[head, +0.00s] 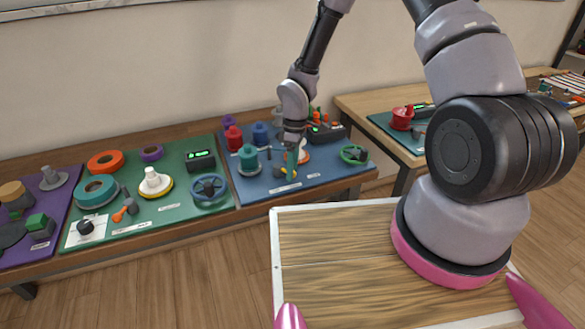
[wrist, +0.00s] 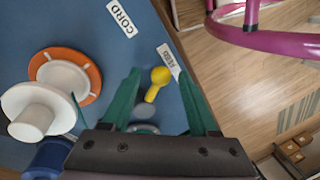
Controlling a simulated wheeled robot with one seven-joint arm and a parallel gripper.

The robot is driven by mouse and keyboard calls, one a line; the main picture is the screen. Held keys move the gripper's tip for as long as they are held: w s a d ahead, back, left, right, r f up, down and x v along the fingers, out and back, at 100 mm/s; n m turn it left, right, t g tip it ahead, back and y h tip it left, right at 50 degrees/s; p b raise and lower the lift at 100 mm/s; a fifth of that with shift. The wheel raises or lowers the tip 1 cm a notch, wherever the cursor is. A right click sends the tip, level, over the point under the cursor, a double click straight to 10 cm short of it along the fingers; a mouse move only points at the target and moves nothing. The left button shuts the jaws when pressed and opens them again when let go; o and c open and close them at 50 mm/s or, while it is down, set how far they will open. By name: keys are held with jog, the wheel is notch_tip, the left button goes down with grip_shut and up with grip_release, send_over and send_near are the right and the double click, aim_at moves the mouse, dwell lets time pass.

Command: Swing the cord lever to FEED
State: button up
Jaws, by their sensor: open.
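The cord lever (wrist: 152,95), a short yellow arm with a round knob, stands on the blue board (wrist: 60,22). Its knob points towards a small white label (wrist: 169,57) that appears to read FEED, a little apart from it. In the head view the yellow lever (head: 280,172) shows low beside my gripper (head: 293,170). In the wrist view my gripper (wrist: 160,75) has its two green fingers apart, one on each side of the lever. A gap shows between each finger and the knob. The lever's pivot is partly hidden near the gripper body.
A CORD label (wrist: 121,18) lies on the board. A white spool (wrist: 35,112) and an orange disc (wrist: 90,68) stand to the left. A green handwheel (head: 354,154) and a teal spool (head: 248,160) flank the lever area. The board's edge and open floor lie to the right in the wrist view.

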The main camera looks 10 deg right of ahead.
notch_tip(320, 180, up, 11)
jog(key=w, duration=0.2)
jog(key=shift+d+f, duration=0.2)
jog(key=shift+d, duration=0.15)
